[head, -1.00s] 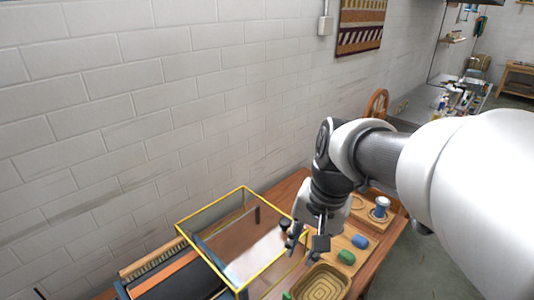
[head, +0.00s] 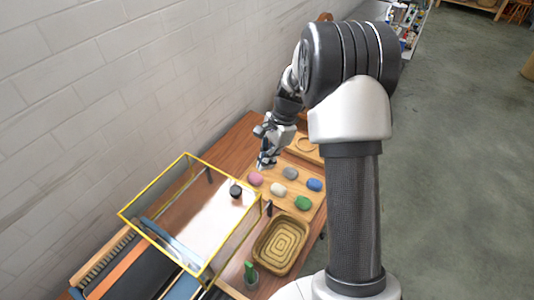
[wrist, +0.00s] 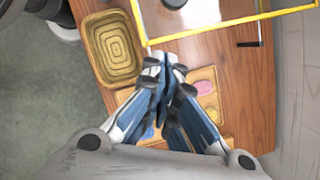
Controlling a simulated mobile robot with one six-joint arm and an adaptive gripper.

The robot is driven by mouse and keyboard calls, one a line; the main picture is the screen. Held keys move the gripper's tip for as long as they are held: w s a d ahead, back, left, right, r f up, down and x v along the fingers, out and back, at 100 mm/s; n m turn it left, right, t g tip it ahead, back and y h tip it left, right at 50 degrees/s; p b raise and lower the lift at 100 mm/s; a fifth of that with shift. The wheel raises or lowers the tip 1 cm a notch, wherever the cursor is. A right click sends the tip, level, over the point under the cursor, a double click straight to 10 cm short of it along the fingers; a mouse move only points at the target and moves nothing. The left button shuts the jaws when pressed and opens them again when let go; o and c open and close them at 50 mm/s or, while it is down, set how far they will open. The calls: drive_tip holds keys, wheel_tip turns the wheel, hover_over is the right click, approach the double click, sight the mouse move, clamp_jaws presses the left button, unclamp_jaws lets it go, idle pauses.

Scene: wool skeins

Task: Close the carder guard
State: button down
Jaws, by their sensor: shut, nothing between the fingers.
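The carder guard is a clear cover with yellow edges (head: 155,182), and it stands over the table at the left of the head view. A dark round knob (head: 235,191) shows near its right side. The carder, with a bristled strip (head: 110,255), is at the lower left. In the wrist view the guard's yellow edge (wrist: 230,26) crosses the top. My gripper (head: 264,162) is shut and empty, beyond and right of the guard's far right corner, apart from it. The wrist view shows its fingers together (wrist: 164,68). I cannot tell how far the guard is open.
A wooden board with several coloured wool skeins (head: 278,188) lies right of the guard. A woven basket (head: 281,243) and a small pot with a green thing (head: 250,274) stand nearer. A brick wall (head: 90,90) bounds the left; open floor (head: 460,180) lies right.

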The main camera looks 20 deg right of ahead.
sight(246, 192)
drive_tip(key=shift+s+a+f+b, duration=0.2)
drive_tip(key=shift+a+f, duration=1.15)
drive_tip(key=shift+s+a+f+b, duration=0.15)
drive_tip(key=shift+a+f, duration=1.2)
